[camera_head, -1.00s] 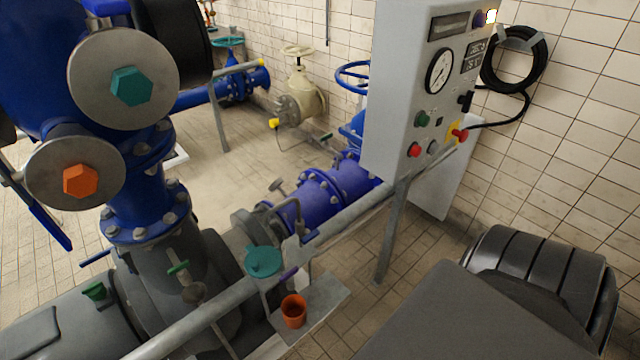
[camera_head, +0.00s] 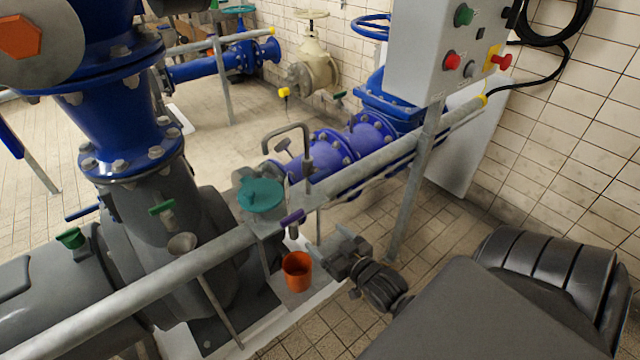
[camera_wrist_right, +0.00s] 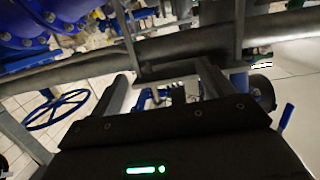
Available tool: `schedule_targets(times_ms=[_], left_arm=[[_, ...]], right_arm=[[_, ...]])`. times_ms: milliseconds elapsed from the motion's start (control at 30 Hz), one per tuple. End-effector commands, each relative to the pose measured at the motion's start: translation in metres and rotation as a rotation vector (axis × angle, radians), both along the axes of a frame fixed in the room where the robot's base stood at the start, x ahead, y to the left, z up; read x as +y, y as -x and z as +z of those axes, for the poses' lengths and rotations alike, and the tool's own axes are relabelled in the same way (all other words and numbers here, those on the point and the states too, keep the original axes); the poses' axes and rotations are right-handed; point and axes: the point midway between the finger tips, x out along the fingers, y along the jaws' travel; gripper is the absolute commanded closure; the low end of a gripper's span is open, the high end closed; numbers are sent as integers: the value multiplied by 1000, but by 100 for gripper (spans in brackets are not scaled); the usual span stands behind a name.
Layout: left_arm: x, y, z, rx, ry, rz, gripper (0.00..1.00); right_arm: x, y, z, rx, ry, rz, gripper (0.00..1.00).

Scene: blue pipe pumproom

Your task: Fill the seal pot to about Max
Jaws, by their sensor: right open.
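A small pot with a teal lid (camera_head: 261,195), which looks like the seal pot, is at the grey rail in the head view. Its level and any Max mark cannot be read. My left gripper is out of view.
A grey rail (camera_head: 230,240) runs diagonally across the front, held by a post (camera_head: 410,185). A control cabinet (camera_head: 430,60) stands at right. A blue handwheel (camera_wrist_right: 55,110) shows in the wrist view.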

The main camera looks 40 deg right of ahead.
Motion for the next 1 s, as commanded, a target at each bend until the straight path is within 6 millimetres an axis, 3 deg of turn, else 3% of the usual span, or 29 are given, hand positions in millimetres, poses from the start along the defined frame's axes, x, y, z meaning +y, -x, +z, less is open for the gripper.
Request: schedule_targets(times_ms=[200,333,667,1000], left_arm=[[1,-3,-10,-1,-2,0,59],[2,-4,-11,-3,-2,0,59],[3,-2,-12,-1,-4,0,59],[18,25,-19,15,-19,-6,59]], right_arm=[[-29,3,66,-355,5,6,20],[-37,12,91,-492,11,22,20],[-39,12,106,-553,13,33,20],[-40,-41,129,-553,12,33,20]])
